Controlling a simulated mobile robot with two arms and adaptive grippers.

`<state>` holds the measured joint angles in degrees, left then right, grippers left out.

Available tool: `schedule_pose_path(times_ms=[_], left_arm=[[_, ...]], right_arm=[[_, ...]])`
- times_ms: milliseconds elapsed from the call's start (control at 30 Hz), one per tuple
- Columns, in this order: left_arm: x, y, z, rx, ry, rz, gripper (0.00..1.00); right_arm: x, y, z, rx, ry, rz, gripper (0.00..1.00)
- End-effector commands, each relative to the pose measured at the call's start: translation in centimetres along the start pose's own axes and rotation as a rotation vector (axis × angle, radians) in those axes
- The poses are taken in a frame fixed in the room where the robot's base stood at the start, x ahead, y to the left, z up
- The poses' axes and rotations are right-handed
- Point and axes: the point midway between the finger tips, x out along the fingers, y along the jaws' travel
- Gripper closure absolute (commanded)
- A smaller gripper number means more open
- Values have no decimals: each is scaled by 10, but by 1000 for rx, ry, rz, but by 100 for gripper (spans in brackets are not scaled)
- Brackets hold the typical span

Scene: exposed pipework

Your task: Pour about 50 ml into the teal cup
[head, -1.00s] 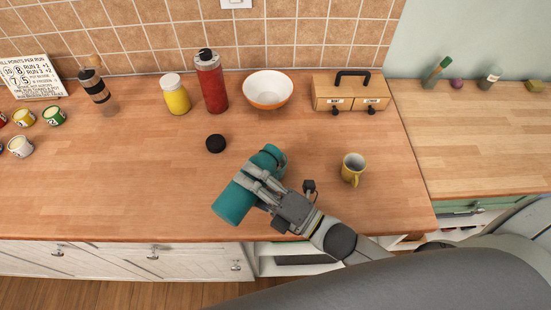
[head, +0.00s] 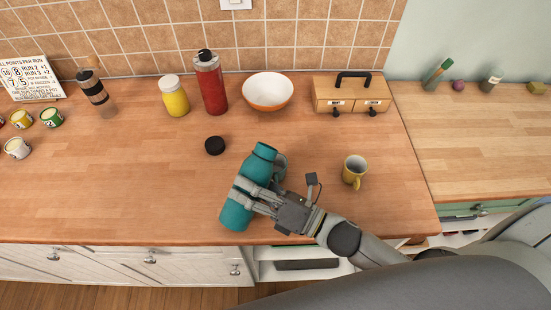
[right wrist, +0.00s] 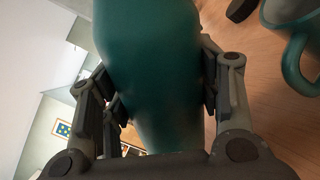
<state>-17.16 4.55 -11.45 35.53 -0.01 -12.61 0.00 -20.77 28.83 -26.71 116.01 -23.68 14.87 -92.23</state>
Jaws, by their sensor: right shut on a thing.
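My right gripper (head: 246,196) is shut around the body of a teal bottle (head: 262,160), which it holds tilted over the counter's front part. The bottle's narrower neck points toward the back of the counter. In the right wrist view the bottle (right wrist: 150,70) fills the middle between the fingers. The teal cup (right wrist: 292,10) shows at that view's upper right with its looped handle, cut off by the frame. In the head view only a bit of the cup (head: 281,165) shows behind the bottle's neck. My left gripper is not in view.
A black lid (head: 215,145) lies left of the bottle, and a yellow mug (head: 354,170) stands to the right. A white-and-orange bowl (head: 268,91), red flask (head: 210,83), yellow jar (head: 174,96) and wooden drawer box (head: 350,95) stand at the back. The counter's left-middle is clear.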

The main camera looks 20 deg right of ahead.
Motion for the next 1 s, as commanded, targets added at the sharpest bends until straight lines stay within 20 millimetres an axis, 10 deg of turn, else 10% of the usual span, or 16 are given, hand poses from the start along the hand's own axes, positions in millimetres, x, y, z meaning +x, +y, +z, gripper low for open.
schedule_pose_path(times_ms=[1000], left_arm=[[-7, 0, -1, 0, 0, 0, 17]], right_arm=[[2, 12, 4, -867, 102, -15, 86]])
